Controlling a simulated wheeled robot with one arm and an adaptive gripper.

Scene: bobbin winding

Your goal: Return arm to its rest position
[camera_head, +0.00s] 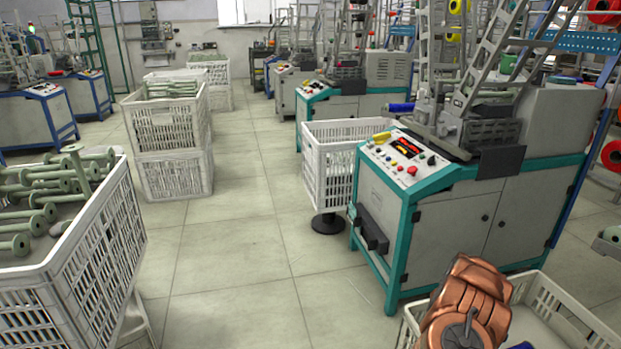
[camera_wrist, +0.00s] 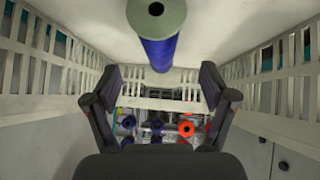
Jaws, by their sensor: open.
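My gripper (camera_wrist: 160,84) is open in the wrist view, with its two dark fingers wide apart and nothing between them. A bobbin wound with blue thread (camera_wrist: 160,52), with a pale green end (camera_wrist: 172,18), shows beyond the fingertips at the top of that view, apart from them. It appears to lie on the white floor of a slotted crate (camera_wrist: 45,75). The wrist view looks upside down. In the head view my copper-coloured arm reaches down over a white crate (camera_head: 552,318) at the bottom right; the gripper itself is not visible there.
A winding machine (camera_head: 440,235) with a control panel stands just behind the crate. A white crate (camera_head: 70,268) of pale green bobbins is at the left. Stacked crates (camera_head: 173,172) stand farther back. The tiled floor (camera_head: 235,260) between them is clear.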

